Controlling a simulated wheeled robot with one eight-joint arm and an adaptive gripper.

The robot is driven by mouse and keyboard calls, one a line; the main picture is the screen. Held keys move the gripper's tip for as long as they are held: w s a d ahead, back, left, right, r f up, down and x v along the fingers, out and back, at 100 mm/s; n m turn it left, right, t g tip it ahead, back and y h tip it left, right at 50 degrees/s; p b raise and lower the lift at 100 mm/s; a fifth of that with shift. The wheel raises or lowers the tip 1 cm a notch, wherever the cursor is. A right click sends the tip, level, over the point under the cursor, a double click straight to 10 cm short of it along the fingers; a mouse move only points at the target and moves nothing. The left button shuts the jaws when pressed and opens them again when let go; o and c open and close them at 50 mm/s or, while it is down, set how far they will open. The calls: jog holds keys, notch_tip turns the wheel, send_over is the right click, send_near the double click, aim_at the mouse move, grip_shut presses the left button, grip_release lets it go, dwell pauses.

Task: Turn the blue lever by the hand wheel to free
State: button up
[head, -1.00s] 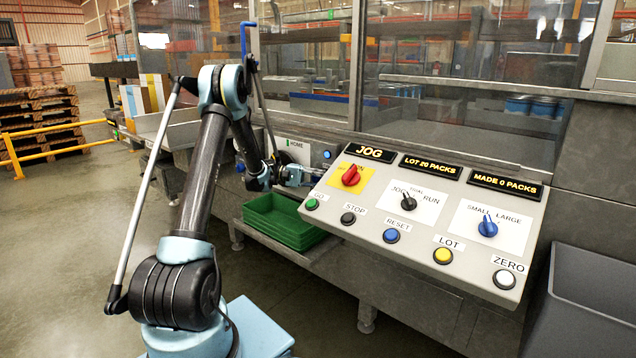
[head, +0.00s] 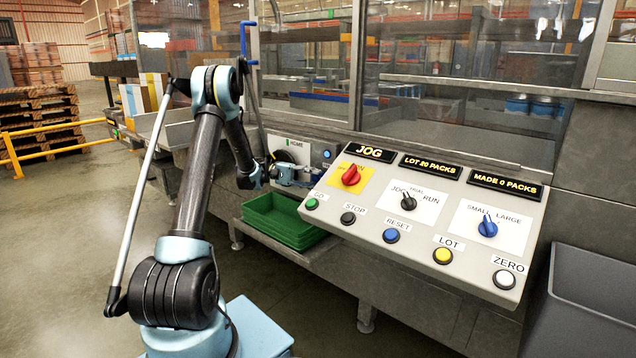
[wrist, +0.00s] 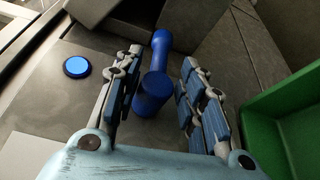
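The blue lever (wrist: 158,60) shows in the wrist view, with its rounded knob nearest the camera. My gripper (wrist: 162,58) is open, with one finger on each side of the lever. A gap shows between the knob and the right finger; on the left the knob is very near the finger, and I cannot tell whether they touch. In the head view my gripper (head: 305,176) is beside the left edge of the control panel, and the lever cannot be made out. The hand wheel (head: 286,157) is a dark, partly covered shape below the HOME label.
A blue button (wrist: 76,67) sits left of my fingers in the wrist view. The green tray (wrist: 283,112) is close on the right, and lies below my gripper in the head view (head: 284,239). The sloped control panel (head: 330,212) stands to the right.

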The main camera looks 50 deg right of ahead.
jog(key=v, duration=0.8)
jog(key=shift+f, duration=0.15)
jog(key=w+a+r+n+t+h, duration=0.1)
jog(key=w+a+r+n+t, duration=0.3)
jog(key=a+r, duration=0.55)
jog(key=s+a+n+t, duration=0.3)
jog(key=a+t, duration=0.4)
jog(key=a, duration=1.1)
jog(key=s+a+f+n+t+y, duration=0.1)
jog(key=s+a+f+t+y, duration=0.1)
jog(key=a, duration=0.9)
jog(key=s+a+f+n+t+y, duration=0.2)
jog(key=s+a+f, duration=0.4)
jog(key=a, duration=0.5)
jog(key=s+a+f+n+t+y, duration=0.1)
jog(key=s+a+f+y, duration=0.3)
jog(key=s+a, duration=0.4)
jog(key=a+t, duration=0.1)
jog(key=a, duration=0.2)
jog(key=shift+a+f+t+y, duration=0.15)
jog(key=shift+f+t+y, duration=0.15)
jog(key=shift+t, duration=0.1)
